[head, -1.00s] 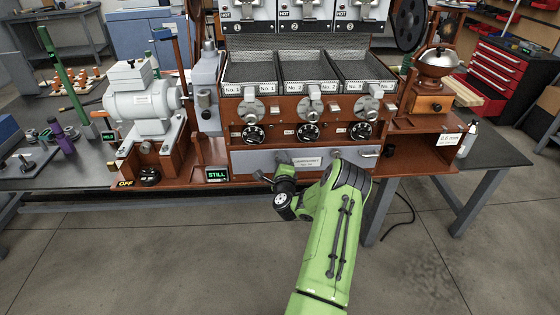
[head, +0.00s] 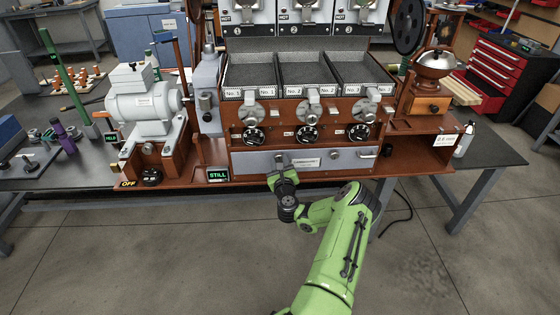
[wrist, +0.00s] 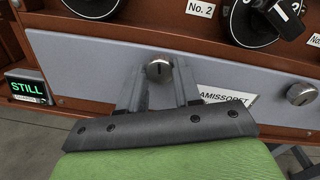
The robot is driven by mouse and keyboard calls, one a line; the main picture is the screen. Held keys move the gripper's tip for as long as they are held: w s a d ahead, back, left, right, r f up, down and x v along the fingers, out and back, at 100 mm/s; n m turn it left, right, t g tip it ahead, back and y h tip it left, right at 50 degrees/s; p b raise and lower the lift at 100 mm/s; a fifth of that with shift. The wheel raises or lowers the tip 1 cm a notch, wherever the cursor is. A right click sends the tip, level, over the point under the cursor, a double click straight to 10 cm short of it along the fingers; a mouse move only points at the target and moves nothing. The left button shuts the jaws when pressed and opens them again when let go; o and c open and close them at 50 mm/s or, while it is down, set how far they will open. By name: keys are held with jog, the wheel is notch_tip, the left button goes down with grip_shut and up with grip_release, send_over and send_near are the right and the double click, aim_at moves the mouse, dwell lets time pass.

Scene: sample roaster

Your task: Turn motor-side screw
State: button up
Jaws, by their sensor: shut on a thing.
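The motor-side screw (wrist: 158,68) is a round metal head with a slot, on the left part of the grey front panel (wrist: 90,65). My gripper (wrist: 160,80) is shut on it, with one finger on each side of the head in the wrist view. In the head view my gripper (head: 281,163) reaches up to the panel below the dials, and the screw is hard to make out there. A second, similar screw (wrist: 302,93) sits to the right on the panel, beyond the white name label (wrist: 226,97).
A green-lit STILL display (wrist: 26,87) stands left of the panel. The grey motor (head: 143,102) is further left. Black dials (head: 308,135) and sample trays are above. The floor in front of the bench is free.

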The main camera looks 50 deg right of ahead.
jog(key=shift+m+p, duration=0.35)
jog(key=shift+m, duration=0.75)
jog(key=shift+f, duration=0.1)
jog(key=o, duration=1)
jog(key=shift+o, duration=0.2)
jog(key=p+v, duration=0.2)
jog(key=v, duration=1.3)
jog(key=shift+s+a, duration=0.3)
